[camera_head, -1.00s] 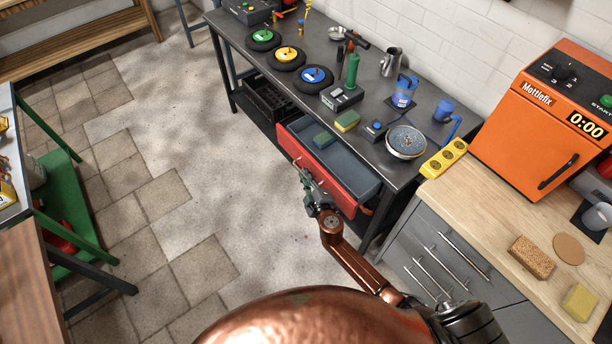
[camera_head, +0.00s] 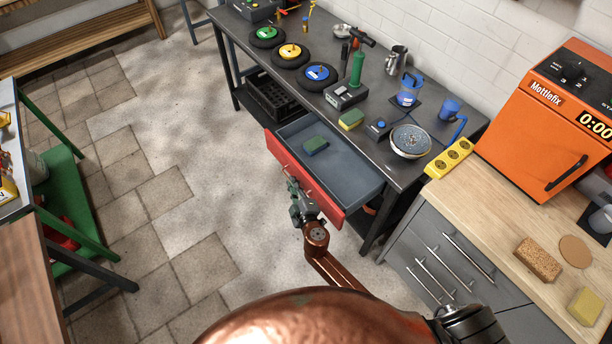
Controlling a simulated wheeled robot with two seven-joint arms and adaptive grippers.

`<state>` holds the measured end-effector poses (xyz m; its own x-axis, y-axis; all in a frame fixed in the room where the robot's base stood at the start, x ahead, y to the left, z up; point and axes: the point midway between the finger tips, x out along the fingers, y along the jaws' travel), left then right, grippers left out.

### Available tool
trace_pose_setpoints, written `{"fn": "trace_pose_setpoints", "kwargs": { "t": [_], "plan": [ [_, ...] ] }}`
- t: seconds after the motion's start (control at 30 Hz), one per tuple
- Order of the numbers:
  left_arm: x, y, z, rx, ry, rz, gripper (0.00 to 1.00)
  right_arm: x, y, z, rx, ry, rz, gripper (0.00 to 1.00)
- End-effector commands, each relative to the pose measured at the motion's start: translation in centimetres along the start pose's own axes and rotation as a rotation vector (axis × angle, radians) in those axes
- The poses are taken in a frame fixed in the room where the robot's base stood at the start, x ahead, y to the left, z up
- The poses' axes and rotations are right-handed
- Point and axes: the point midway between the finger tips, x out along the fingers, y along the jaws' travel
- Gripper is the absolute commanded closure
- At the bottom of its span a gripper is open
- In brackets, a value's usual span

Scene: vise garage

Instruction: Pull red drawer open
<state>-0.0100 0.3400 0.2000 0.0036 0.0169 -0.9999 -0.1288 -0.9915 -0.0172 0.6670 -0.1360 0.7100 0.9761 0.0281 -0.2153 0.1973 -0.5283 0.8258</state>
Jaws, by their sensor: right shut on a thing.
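The red drawer (camera_head: 327,196) stands well out from under the dark workbench (camera_head: 417,176), with its grey inside showing. My right gripper (camera_head: 291,185) is at the outer side of the red front, shut on the drawer's handle, which the gripper mostly hides. My left gripper is not in view.
Discs, a green torch-like tool (camera_head: 357,66), a yellow-green sponge (camera_head: 351,120) and a round metal dish (camera_head: 410,142) stand on the workbench. A grey cabinet (camera_head: 440,262) is right of the drawer. Open floor (camera_head: 190,150) lies left of the drawer.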

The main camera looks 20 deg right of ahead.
Motion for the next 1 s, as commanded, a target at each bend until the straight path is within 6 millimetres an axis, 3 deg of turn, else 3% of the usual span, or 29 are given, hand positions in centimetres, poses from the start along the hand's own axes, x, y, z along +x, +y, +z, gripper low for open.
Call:
{"fn": "trace_pose_setpoints", "kwargs": {
  "t": [0.03, 0.1, 0.3, 0.63, 0.67, 0.77, 1.0],
  "plan": [
    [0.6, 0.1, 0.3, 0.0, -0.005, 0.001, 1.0, -0.5, -1.5, -1.0, 0.007, 0.0, -0.006, 1.0],
    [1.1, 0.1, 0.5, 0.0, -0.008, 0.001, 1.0, -1.0, -2.5, -2.3, 0.005, -0.001, -0.005, 1.0],
    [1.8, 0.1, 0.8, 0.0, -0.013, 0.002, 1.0, -2.0, -4.0, -4.6, -0.001, -0.003, -0.003, 1.0],
    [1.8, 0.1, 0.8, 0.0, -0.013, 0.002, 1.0, -2.1, -3.9, -5.0, -0.002, -0.005, -0.001, 1.0],
    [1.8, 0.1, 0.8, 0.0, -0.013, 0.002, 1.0, -2.1, -3.9, -5.0, -0.002, -0.005, -0.001, 0.91],
    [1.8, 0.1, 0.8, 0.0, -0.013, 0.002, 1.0, -2.1, -3.9, -5.0, -0.002, -0.004, -0.001, 0.84],
    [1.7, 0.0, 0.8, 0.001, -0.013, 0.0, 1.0, -2.1, -3.8, -5.1, -0.001, -0.002, 0.0, 0.84]
  ]
}}
